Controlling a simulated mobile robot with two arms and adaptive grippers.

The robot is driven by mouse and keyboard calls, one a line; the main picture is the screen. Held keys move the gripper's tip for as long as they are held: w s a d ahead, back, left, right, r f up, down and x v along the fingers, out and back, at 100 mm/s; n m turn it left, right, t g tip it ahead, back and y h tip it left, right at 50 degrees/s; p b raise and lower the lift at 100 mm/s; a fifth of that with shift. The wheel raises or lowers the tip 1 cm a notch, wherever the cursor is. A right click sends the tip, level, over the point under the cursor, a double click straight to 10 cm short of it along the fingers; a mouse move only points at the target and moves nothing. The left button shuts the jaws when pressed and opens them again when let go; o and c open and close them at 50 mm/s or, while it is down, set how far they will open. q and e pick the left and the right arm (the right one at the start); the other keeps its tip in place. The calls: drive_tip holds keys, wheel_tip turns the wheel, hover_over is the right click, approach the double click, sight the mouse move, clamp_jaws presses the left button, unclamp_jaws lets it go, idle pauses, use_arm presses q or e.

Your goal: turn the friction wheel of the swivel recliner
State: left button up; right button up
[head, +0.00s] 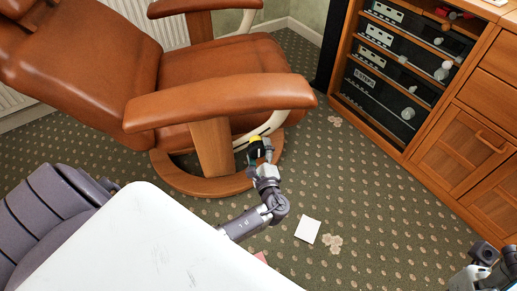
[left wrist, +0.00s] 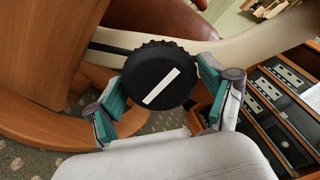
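The swivel recliner (head: 215,97) is brown leather with a round wooden base. Its friction wheel (left wrist: 158,76) is a black ridged knob with a white stripe, below the armrest side. In the left wrist view the stripe slants up to the right. My left gripper (left wrist: 160,92) has one teal-padded finger on each side of the wheel, both against its rim. In the head view my left gripper (head: 260,150) reaches the chair's side and mostly hides the wheel. My right gripper (head: 487,262) is at the lower right edge, far from the chair; its fingers are unclear.
A wooden cabinet (head: 462,150) with electronics stands at the right. A white paper (head: 308,230) lies on the patterned carpet. The carpet between chair and cabinet is mostly clear.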

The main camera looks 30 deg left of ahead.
use_arm(q)
drive_tip(key=shift+o, duration=0.5)
drive_tip(key=v, duration=1.2)
drive_tip(key=shift+r, duration=0.1)
